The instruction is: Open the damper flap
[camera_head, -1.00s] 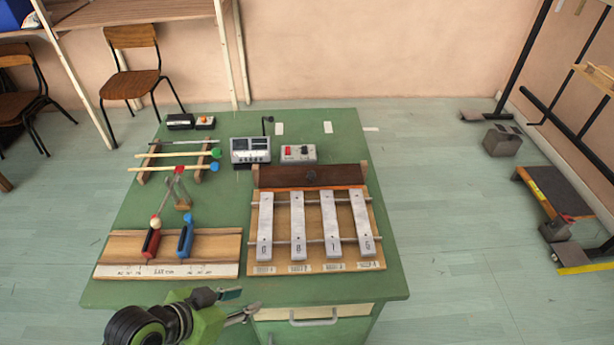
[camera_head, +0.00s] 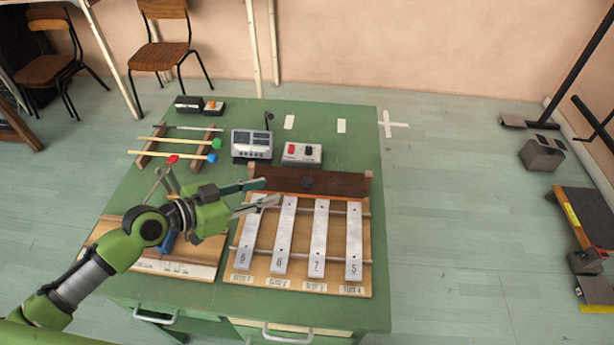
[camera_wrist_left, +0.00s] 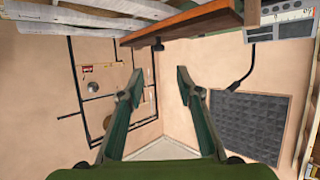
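The damper flap (camera_head: 335,183) is a dark brown wooden board with a small dark knob (camera_head: 307,183), behind the row of metal bars. It looks down across the bars' far end. In the left wrist view the flap (camera_wrist_left: 200,24) crosses the top, with its knob (camera_wrist_left: 157,44) below its edge. My left gripper (camera_head: 267,192) is open and empty, its fingertips near the flap's left end and left of the knob. In the left wrist view the open fingers (camera_wrist_left: 158,78) point toward the knob, apart from it. My right gripper is not in view.
Several metal bars (camera_head: 319,240) lie on a wooden frame in front of the flap. A grey meter box (camera_head: 251,146) and a switch box (camera_head: 297,153) stand behind it. Mallets (camera_head: 175,142) rest on a rack at the left. The green table's right strip is clear.

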